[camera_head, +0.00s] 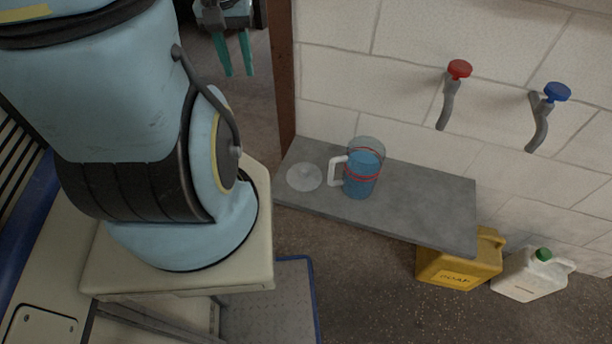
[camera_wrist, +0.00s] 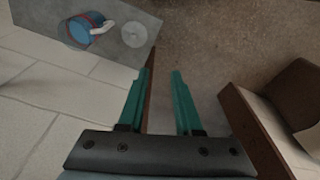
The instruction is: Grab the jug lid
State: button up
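The jug lid (camera_head: 304,177) is a pale, translucent disc with a small knob, lying flat on the left part of a grey shelf (camera_head: 420,212). It also shows in the wrist view (camera_wrist: 134,35), near the shelf's end. The jug (camera_head: 361,175) stands upright just right of the lid, clear with blue contents, red bands and a white handle pointing toward the lid; it shows in the wrist view too (camera_wrist: 84,30). My gripper (camera_head: 236,73) has green fingers, spread apart and empty, beyond the shelf's left end.
A red tap (camera_head: 459,69) and a blue tap (camera_head: 556,92) stick out from the block wall above the shelf. A brown post (camera_head: 284,75) stands at the shelf's left back corner, near my gripper. A yellow canister (camera_head: 460,262) and a white canister (camera_head: 530,277) stand on the floor.

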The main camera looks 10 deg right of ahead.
aim_at(303, 177)
jog(key=l+u, duration=0.1)
jog(key=u, duration=0.85)
jog(key=k+l+u, duration=0.2)
jog(key=u, duration=0.2)
jog(key=k+l+u, duration=0.1)
jog(key=k+u, duration=0.15)
jog(key=u, duration=0.15)
jog(key=k+u, duration=0.25)
jog(key=u, duration=0.15)
jog(key=k+u, duration=0.15)
jog(key=k, duration=0.65)
